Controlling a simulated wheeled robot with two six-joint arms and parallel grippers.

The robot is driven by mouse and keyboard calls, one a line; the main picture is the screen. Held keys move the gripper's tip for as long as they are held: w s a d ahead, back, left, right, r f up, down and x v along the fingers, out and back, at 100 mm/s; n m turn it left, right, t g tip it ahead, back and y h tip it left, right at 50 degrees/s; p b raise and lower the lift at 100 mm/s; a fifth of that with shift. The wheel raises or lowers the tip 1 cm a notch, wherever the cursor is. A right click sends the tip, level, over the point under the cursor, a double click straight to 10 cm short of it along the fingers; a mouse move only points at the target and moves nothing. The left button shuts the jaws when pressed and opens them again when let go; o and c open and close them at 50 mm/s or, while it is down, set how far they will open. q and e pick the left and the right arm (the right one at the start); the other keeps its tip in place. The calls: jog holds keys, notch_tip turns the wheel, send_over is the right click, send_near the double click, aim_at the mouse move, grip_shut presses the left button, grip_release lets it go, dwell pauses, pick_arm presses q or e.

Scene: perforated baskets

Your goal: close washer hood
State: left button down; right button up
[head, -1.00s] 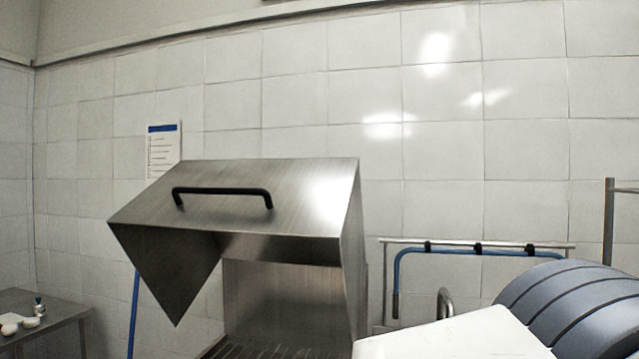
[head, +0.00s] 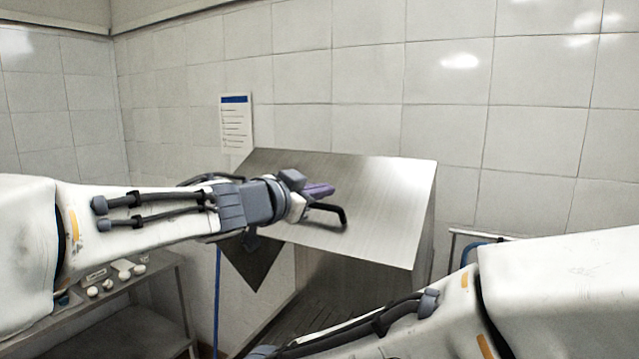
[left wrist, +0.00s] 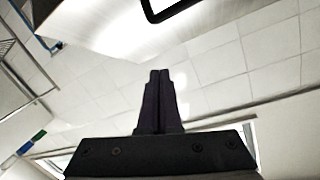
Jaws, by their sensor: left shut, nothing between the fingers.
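The washer hood (head: 390,185) is a brushed steel box lid, tilted up, with the opening under it visible in the head view. Its black bar handle (head: 340,212) is on the sloping front face; its left part is hidden behind my gripper. My left gripper (head: 322,190) is shut and empty, in front of the hood's face by the handle. In the left wrist view the shut fingertips (left wrist: 160,74) point toward the handle (left wrist: 172,12), with a visible gap between them. My right gripper is out of view; only its forearm shows at lower right.
A steel side table (head: 165,270) with small white items stands at lower left, below my left arm. A notice (head: 236,122) hangs on the tiled wall behind. A blue hose and rail (head: 462,250) are right of the hood.

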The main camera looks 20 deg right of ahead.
pick_arm(q)
jog(key=p, duration=0.3)
send_over(337, 236)
jog(key=d, duration=0.2)
jog(key=f, duration=0.2)
jog(key=a+f+b, duration=0.1)
jog(key=f+b, duration=0.1)
jog(key=shift+w+a+f, duration=0.1)
jog(key=shift+a, duration=0.25)
jog(key=shift+a+f, duration=0.15)
jog(key=shift+f, duration=0.05)
